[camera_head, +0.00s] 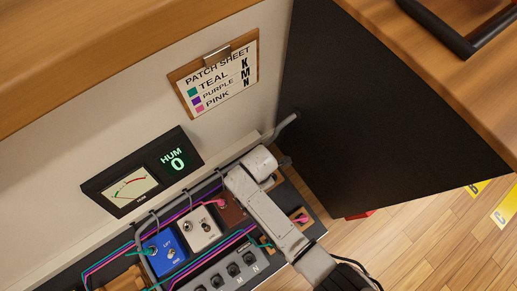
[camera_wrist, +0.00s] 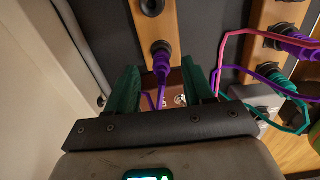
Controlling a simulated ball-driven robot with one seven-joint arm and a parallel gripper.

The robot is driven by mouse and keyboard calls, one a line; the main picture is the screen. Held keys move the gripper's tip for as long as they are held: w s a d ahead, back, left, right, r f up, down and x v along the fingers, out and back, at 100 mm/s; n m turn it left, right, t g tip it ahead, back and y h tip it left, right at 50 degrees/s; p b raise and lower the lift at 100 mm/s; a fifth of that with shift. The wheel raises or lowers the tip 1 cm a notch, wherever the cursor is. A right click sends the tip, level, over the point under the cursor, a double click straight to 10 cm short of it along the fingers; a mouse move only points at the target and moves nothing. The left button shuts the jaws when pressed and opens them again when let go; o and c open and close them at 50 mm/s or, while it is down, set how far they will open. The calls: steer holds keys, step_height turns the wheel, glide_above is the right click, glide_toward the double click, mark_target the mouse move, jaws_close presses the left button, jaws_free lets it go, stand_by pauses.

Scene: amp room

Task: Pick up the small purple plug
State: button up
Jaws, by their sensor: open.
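In the wrist view a purple plug (camera_wrist: 162,64) sits at a dark round socket on a wooden strip, its purple cable trailing toward me. My gripper (camera_wrist: 157,72) is open, with one green finger on each side of this plug, neither visibly touching it. Another, ribbed purple plug (camera_wrist: 290,42) stands at the right on a second wooden strip, beside a teal plug (camera_wrist: 277,77). I cannot tell for sure which purple plug is the smaller. In the head view my arm covers this part of the board and my fingers are hidden.
A pedalboard holds a blue pedal (camera_head: 167,251), a white pedal (camera_head: 198,229) and a grey knobbed box (camera_head: 228,272). Cables cross it. A meter (camera_head: 134,188) reads HUM 0. A patch sheet (camera_head: 216,80) hangs on the wall. A black panel (camera_head: 375,110) stands close right.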

step_height(320, 180, down, 4)
steer(key=shift+s+a+b, duration=0.1)
steer(key=shift+s+b, duration=0.05)
steer(key=shift+b, duration=0.9)
jaws_close()
